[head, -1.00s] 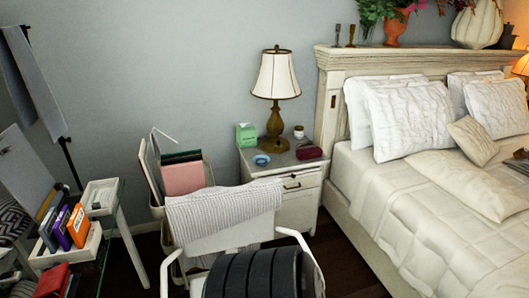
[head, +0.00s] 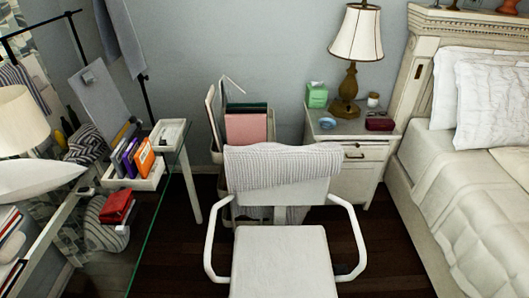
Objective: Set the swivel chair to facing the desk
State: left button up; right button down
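The swivel chair (head: 283,262) is white, with armrests on both sides. A grey knitted cloth (head: 283,167) hangs over its backrest. The backrest is on the far side and the seat is on the near side, so the chair faces toward me rather than the desk. The glass-topped desk (head: 150,222) is to the left of the chair, with a floor gap between them. The chair's base is hidden below the seat. Neither of my grippers shows in the head view.
A white tray with books (head: 137,165), a red item (head: 116,207) and a lamp (head: 20,125) are on the desk. Behind the chair is a holder with folders (head: 247,124). The nightstand (head: 358,158) and bed (head: 480,205) stand to the right. Dark floor (head: 395,250) shows between chair and bed.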

aim_at(278, 183)
jog(key=i+l, duration=0.1)
jog(key=l, duration=0.3)
jog(key=i+l, duration=0.1)
jog(key=l, duration=0.3)
jog(key=i+l, duration=0.15)
jog(key=l, duration=0.2)
jog(key=i+l, duration=0.1)
jog(key=l, duration=0.3)
jog(key=l+u, duration=0.15)
jog(key=u, duration=1.55)
